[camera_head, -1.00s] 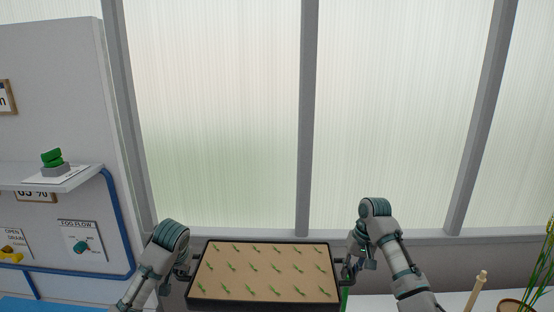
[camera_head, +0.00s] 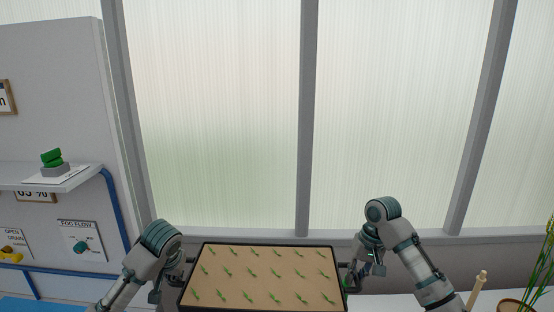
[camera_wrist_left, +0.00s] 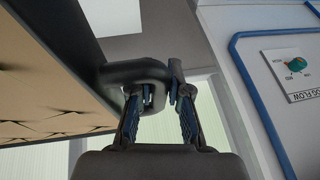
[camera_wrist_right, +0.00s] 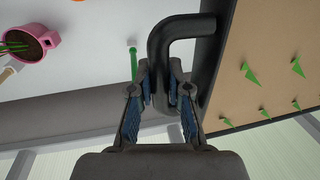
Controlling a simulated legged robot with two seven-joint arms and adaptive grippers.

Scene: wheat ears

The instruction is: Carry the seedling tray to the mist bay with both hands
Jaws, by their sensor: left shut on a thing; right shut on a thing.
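The seedling tray (camera_head: 262,276) is a dark-rimmed tray with tan soil and rows of small green seedlings. It shows at the bottom middle of the head view, held up between my two grippers. My left gripper (camera_head: 180,272) is at the tray's left side, and in the left wrist view its fingers (camera_wrist_left: 160,92) are shut on the dark left handle (camera_wrist_left: 125,72). My right gripper (camera_head: 357,276) is at the right side, and in the right wrist view its fingers (camera_wrist_right: 165,90) are shut on the black right handle (camera_wrist_right: 160,48). The mist bay cannot be made out for certain.
A pot with stalks (camera_head: 517,303) stands right. A pink pot (camera_wrist_right: 35,42) shows in the right wrist view.

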